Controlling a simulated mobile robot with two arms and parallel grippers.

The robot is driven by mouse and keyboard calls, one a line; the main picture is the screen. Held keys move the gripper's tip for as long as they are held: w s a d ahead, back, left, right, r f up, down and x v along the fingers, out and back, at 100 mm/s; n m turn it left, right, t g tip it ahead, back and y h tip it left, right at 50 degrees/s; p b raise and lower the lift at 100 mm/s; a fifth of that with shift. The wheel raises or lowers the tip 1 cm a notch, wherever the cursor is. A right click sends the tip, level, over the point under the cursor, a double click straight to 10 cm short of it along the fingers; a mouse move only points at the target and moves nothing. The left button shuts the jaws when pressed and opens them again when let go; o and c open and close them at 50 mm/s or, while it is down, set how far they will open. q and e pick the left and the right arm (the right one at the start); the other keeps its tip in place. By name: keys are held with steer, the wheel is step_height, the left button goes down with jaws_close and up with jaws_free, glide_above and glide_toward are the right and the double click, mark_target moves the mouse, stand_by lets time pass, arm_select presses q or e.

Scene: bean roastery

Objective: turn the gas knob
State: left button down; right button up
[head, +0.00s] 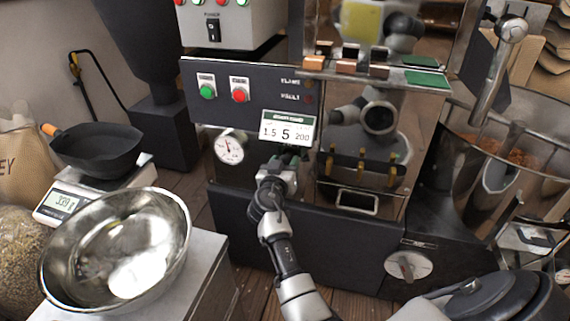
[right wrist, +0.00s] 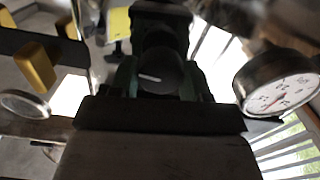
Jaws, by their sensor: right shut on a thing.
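The gas knob is a dark round knob (right wrist: 160,78) with a short white mark, seen in the middle of the right wrist view. My right gripper (head: 287,160) is at the dark front panel of the roaster, just below a white card with numbers (head: 287,128). Its fingers are shut on the knob, one on each side. In the head view the gripper hides the knob. My left gripper is not in view.
A pressure gauge (head: 229,147) sits left of the gripper, and brass-handled parts (head: 361,168) sit to its right. Green and red buttons (head: 207,91) are above. A pale dial (head: 408,265) is lower right. A steel bowl (head: 176,239) stands at left.

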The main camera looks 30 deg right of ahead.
steer(key=n, duration=0.3)
steer(key=shift+w, duration=0.1)
steer(key=shift+a+n, duration=0.1)
steer(key=shift+n, duration=0.9)
steer(key=n+p, duration=0.1)
steer(key=n, duration=0.2)
steer(key=shift+n, duration=0.3)
steer(key=n+p, duration=0.2)
steer(key=n, duration=0.3)
steer(key=shift+w, duration=0.1)
steer(key=n+p, duration=0.2)
steer(key=n, duration=0.3)
steer(key=shift+f+p, duration=0.2)
steer(key=shift+p, duration=0.15)
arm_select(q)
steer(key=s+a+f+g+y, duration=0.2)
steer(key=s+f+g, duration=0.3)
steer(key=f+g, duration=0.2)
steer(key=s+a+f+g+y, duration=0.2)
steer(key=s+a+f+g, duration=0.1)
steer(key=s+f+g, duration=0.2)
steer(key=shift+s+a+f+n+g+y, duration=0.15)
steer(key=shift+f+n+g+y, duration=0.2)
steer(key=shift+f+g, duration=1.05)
arm_select(e)
steer(key=shift+n, duration=0.5)
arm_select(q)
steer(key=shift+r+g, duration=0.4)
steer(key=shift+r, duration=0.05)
